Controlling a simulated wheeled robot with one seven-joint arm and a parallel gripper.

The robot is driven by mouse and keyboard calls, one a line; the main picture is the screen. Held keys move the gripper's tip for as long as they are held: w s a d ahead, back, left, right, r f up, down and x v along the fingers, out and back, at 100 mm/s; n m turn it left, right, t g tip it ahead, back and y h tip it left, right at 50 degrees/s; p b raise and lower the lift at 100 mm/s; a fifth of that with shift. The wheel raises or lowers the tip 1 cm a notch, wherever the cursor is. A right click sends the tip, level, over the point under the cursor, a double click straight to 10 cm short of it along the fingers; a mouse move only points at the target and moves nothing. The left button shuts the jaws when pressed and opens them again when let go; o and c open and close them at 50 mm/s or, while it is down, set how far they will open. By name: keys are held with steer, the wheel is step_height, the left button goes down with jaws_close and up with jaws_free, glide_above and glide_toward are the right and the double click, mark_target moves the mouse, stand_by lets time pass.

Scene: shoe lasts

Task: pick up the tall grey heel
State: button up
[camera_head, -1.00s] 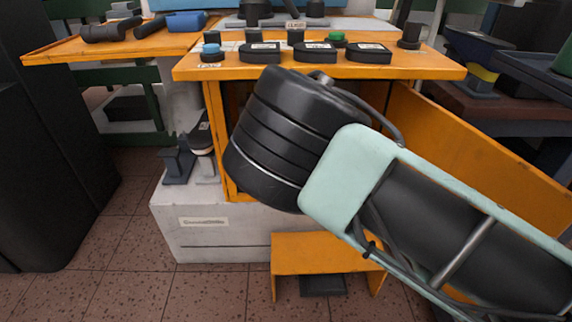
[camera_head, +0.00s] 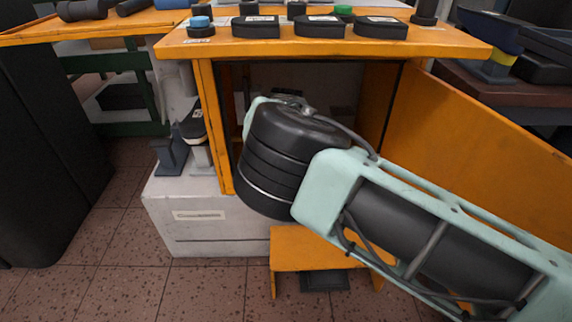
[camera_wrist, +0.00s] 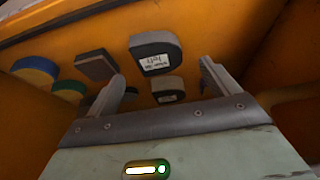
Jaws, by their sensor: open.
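In the wrist view, a dark grey heel-shaped block (camera_wrist: 155,52) with a white label stands in an orange-walled space. It looks the tallest of the heels there and is likely the tall grey heel. A lower heel (camera_wrist: 168,89) with a white label is close by. My gripper (camera_wrist: 162,70) is open and empty. Its fingers are spread left and right, with the tall block seen beyond the gap between them. I cannot tell the distance left to it. In the head view my gripper is hidden behind my arm, inside the orange cabinet (camera_head: 208,130).
In the wrist view a dark rectangular block (camera_wrist: 96,66), a blue-and-yellow round piece (camera_wrist: 36,70) and a green-topped piece (camera_wrist: 70,89) stand to the left. Orange walls close in on the sides. Several black heels, such as one labelled block (camera_head: 256,27), line the cabinet top.

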steer(key=b+x, duration=0.2)
steer(key=x, duration=0.3)
steer(key=shift+f, duration=0.2)
steer(key=c, duration=1.1)
steer(key=shift+r, duration=0.2)
